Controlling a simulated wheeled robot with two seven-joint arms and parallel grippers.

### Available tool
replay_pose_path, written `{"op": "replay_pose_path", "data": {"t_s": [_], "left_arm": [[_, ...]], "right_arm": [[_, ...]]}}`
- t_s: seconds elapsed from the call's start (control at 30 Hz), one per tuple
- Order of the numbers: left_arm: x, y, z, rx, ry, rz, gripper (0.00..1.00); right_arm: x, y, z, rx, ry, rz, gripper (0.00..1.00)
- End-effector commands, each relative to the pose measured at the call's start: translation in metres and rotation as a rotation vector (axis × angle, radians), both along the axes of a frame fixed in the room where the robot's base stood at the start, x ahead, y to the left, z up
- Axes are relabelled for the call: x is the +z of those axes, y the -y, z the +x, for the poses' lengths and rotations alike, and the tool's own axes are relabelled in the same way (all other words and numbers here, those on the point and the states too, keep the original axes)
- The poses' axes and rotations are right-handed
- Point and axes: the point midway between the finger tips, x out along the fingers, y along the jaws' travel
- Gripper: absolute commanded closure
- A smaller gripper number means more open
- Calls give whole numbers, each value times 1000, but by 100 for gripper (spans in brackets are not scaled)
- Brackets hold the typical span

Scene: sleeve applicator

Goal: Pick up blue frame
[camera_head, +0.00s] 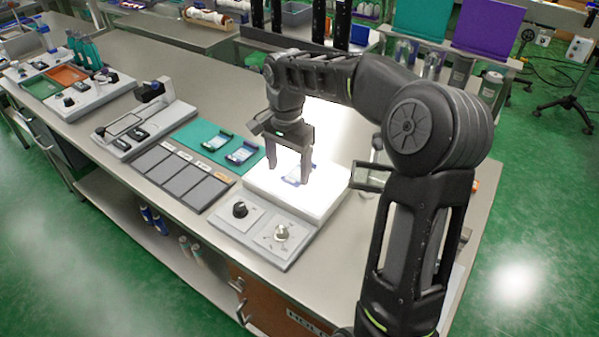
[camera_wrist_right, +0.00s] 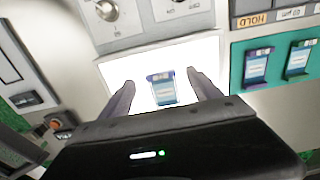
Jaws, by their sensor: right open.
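A small blue frame (camera_head: 294,180) lies on the bright white lit panel (camera_head: 331,187) of a grey device. In the right wrist view the frame (camera_wrist_right: 162,88) shows a blue-violet top bar and a pale blue body. My right gripper (camera_head: 289,172) points down over the panel with its fingers apart. In the wrist view the frame shows between the two open fingers, apart from both. The fingers partly cover it in the head view. My left gripper is not in view.
A dark sectioned tray (camera_head: 187,180) lies in front. A control panel with knobs (camera_head: 240,209) adjoins the lit panel. Steel bench (camera_head: 120,73) is partly clear.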

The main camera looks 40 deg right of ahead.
Motion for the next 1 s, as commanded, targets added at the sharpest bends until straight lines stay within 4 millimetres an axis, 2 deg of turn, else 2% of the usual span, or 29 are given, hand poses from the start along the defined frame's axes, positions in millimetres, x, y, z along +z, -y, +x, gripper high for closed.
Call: {"op": "replay_pose_path", "data": {"t_s": [0.1, 0.23, 0.83, 1.0], "left_arm": [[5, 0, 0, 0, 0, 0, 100], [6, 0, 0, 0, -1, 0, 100], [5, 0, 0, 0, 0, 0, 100], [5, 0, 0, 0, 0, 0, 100]], "right_arm": [[-18, 0, -1, -2, -3, 1, 27], [-30, -1, -1, 0, -1, 1, 27], [-31, 0, 0, -1, 0, 0, 27], [-31, 0, 0, -1, 0, 0, 40]]}}
